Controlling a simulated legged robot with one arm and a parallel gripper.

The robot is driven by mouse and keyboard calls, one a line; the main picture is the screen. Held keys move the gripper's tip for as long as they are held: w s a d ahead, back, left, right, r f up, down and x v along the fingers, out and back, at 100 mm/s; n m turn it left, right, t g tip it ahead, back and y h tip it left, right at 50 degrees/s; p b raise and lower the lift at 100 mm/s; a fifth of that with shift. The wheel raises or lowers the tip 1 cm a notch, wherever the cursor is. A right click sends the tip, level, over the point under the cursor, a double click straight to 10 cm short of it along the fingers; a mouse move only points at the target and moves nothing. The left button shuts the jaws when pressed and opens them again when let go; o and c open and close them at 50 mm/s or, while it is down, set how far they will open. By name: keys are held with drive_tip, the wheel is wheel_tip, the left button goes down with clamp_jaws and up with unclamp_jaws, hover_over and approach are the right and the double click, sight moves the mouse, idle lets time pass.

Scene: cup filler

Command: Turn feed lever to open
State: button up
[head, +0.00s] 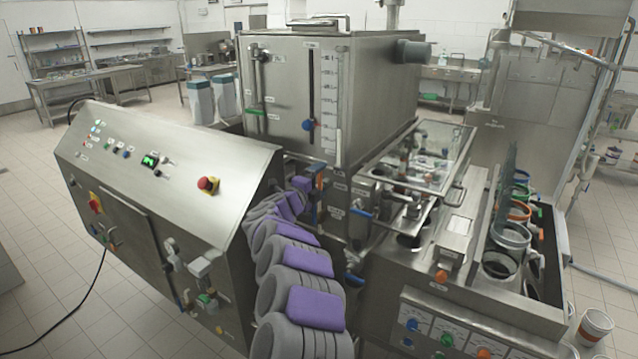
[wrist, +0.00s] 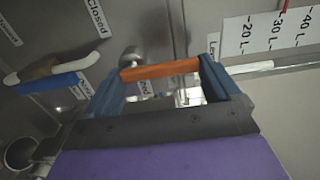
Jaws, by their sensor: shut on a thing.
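An orange lever handle (wrist: 160,70) lies across the space between the two blue fingers of my gripper (wrist: 162,75) in the wrist view. The fingers touch its ends and the jaws are shut on it. A round metal pivot (wrist: 132,56) shows just behind the handle. A "Closed" label (wrist: 95,12) is above left; another label below the handle is partly hidden. In the head view my gripper (head: 314,190) is at the lower front of the steel tank (head: 290,95), with a bit of orange (head: 319,168) at it. I cannot read a feed label.
A second lever with a blue grip (wrist: 50,83) is close on the left in the wrist view. A graduated scale (wrist: 270,30) is above right. In the head view, the control cabinet (head: 170,160) stands left of my arm and the filler bench (head: 470,290) right.

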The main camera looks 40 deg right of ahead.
drive_tip(key=o, duration=1.2)
drive_tip(key=shift+f, duration=0.35)
drive_tip(key=shift+s+a+r, duration=0.1)
drive_tip(key=shift+s+a, duration=0.1)
drive_tip(key=shift+a, duration=0.25)
drive_tip(key=p+v, duration=0.2)
drive_tip(key=v, duration=1.4)
drive_tip(key=shift+a, duration=0.3)
